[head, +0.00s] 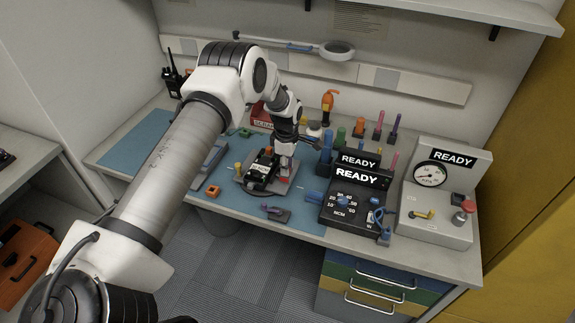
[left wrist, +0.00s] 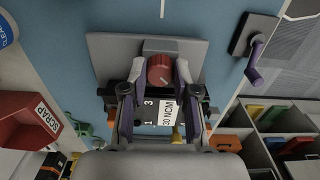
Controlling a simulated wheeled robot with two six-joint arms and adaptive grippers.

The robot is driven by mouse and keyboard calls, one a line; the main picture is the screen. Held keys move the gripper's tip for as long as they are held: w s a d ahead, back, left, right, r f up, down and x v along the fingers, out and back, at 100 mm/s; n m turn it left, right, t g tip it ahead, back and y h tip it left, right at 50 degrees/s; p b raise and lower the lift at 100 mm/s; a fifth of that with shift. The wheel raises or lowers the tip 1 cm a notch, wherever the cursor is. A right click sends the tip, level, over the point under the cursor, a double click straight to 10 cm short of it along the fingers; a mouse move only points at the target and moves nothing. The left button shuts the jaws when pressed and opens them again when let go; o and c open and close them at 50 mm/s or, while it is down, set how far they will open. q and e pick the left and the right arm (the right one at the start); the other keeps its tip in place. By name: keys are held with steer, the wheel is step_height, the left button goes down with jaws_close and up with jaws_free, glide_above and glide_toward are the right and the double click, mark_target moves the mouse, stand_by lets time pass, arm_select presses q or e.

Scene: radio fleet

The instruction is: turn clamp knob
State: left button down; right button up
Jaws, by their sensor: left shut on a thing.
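The red clamp knob (left wrist: 160,70) sits on a grey clamp block on a flat grey plate (left wrist: 107,50). My left gripper (left wrist: 160,76) has one finger on each side of the knob and is shut on it. In the head view my left gripper (head: 286,156) points down at the right part of the fixture plate (head: 283,188), beside a black radio (head: 262,170). The knob is mostly hidden there by the gripper. A label reading "30 NCM" (left wrist: 168,112) shows between the fingers in the left wrist view. My right gripper is not in view.
A black control box (head: 345,205) with "READY" displays and a grey gauge station (head: 435,210) stand to the right. A red scrap bin (left wrist: 25,118) stands nearby. Several upright coloured tools stand behind.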

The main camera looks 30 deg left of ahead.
arm_select(q)
steer(key=shift+s+f, duration=0.2)
steer(key=shift+f, duration=0.05)
steer(key=c, duration=0.9)
jaws_free()
steer(key=shift+o, duration=0.2)
steer(key=shift+w+a, duration=0.1)
steer(key=shift+a, duration=0.2)
step_height(320, 180, up, 12)
steer(key=shift+w+f, duration=0.1)
